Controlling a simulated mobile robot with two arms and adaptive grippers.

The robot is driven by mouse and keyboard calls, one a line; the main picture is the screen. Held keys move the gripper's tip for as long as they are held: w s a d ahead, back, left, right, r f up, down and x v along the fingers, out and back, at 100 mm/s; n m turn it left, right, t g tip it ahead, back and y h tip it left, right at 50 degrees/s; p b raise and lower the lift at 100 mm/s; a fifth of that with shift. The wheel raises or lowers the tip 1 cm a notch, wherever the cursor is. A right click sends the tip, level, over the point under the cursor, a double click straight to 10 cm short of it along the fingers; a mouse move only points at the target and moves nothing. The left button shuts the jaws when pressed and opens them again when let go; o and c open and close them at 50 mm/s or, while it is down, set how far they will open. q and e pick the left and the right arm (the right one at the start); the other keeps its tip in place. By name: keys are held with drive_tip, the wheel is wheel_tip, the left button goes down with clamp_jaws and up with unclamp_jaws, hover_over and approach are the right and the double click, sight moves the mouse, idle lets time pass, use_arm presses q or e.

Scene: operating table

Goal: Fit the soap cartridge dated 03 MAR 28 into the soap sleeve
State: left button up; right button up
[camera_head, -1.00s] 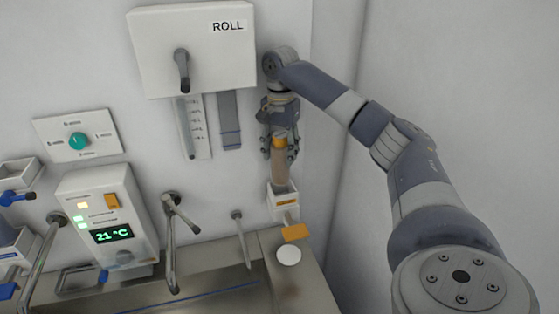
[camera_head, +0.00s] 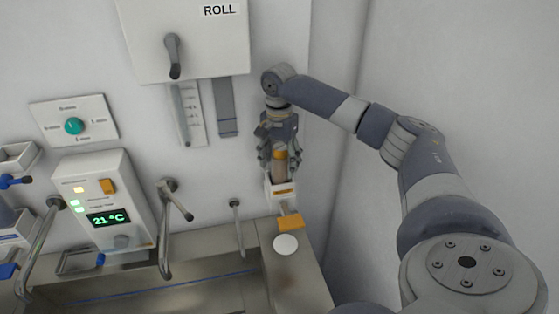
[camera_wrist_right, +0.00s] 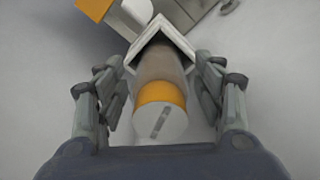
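The soap cartridge (camera_head: 280,170) is a brownish cylinder with an orange band near its top. It stands upright with its lower end inside the white wall-mounted soap sleeve (camera_head: 282,190). Its upper part rises above the rim, and I cannot read its date. In the right wrist view the cartridge (camera_wrist_right: 162,68) shows its pale round end, and the square sleeve rim (camera_wrist_right: 178,32) surrounds its far end. My right gripper (camera_head: 279,160) is around the cartridge's upper part. Its fingers (camera_wrist_right: 162,97) are spread, with gaps on both sides. My left gripper is out of view.
An orange lever (camera_head: 290,221) sticks out below the sleeve, above a white disc (camera_head: 285,245) on the steel sink edge. A spout (camera_head: 237,225) stands to the left. The ROLL box (camera_head: 190,40) hangs at upper left. A wall is close on the right.

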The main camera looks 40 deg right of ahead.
sight(278, 148)
drive_tip(key=shift+d, duration=0.1)
drive_tip(key=shift+d+f, duration=0.1)
drive_tip(key=shift+w, duration=0.1)
drive_tip(key=shift+r+b, duration=0.3)
drive_tip(key=shift+r, duration=0.1)
drive_tip(key=r, duration=0.1)
drive_tip(key=r+b, duration=0.1)
drive_tip(key=r, duration=0.1)
drive_tip(key=r+b, duration=0.1)
drive_tip(key=r, duration=0.1)
drive_tip(key=shift+a, duration=0.25)
wheel_tip(278, 148, up, 5)
drive_tip(key=shift+d, duration=0.15)
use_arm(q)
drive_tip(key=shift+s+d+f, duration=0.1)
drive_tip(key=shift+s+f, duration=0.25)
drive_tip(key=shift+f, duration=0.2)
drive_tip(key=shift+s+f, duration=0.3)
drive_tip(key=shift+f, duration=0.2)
use_arm(e)
drive_tip(key=shift+r, duration=0.7)
drive_tip(key=shift+f, duration=0.1)
